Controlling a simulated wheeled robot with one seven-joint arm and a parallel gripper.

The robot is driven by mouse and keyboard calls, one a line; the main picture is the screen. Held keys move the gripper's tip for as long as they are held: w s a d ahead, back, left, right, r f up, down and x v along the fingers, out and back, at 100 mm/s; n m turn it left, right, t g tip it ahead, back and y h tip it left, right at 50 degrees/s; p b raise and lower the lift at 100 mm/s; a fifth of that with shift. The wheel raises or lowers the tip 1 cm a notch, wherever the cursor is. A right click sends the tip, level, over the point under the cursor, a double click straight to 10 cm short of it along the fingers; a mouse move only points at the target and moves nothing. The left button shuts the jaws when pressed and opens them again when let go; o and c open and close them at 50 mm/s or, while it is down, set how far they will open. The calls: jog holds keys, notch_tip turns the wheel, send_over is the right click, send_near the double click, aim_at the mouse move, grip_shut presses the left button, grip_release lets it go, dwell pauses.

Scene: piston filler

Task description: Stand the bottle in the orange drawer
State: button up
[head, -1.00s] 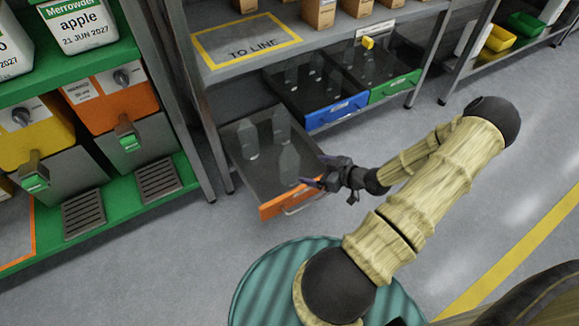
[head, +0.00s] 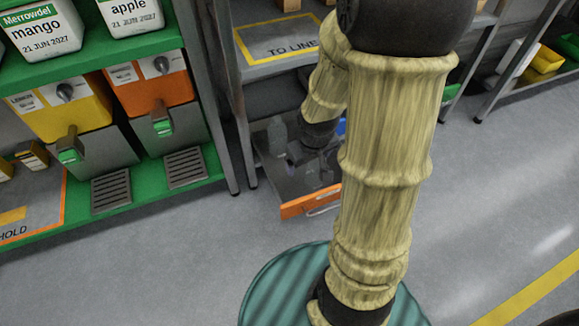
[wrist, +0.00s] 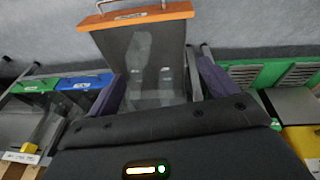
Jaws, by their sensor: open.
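The orange drawer (head: 309,202) is pulled out of the lower shelf, with its orange front also at the top of the wrist view (wrist: 135,17). One bottle (head: 277,130) shows near the back left in the head view. In the wrist view a tall clear bottle (wrist: 138,52) and a smaller-looking one (wrist: 166,80) show against the dark drawer floor. Which one the task means I cannot tell. My gripper (head: 299,153) is over the drawer, partly hidden by my arm. In the wrist view its purple fingers (wrist: 160,86) are wide apart, with no bottle clearly gripped.
A blue drawer (wrist: 79,83) and a green drawer (wrist: 35,86) are beside the orange one. Dispensers (head: 148,82) stand on a green shelf to the left. The shelf above bears a yellow-framed mark (head: 275,40). Open floor (head: 480,210) lies to the right.

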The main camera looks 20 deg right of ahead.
jog(key=s+a+r+m, duration=0.1)
jog(key=s+a+r, duration=0.3)
jog(key=a, duration=0.2)
jog(key=shift+a+r+m+y, duration=0.3)
jog(key=shift+a+r+y, duration=0.05)
jog(key=shift+r+y, duration=0.05)
jog(key=shift+s, duration=0.1)
dwell(0.5)
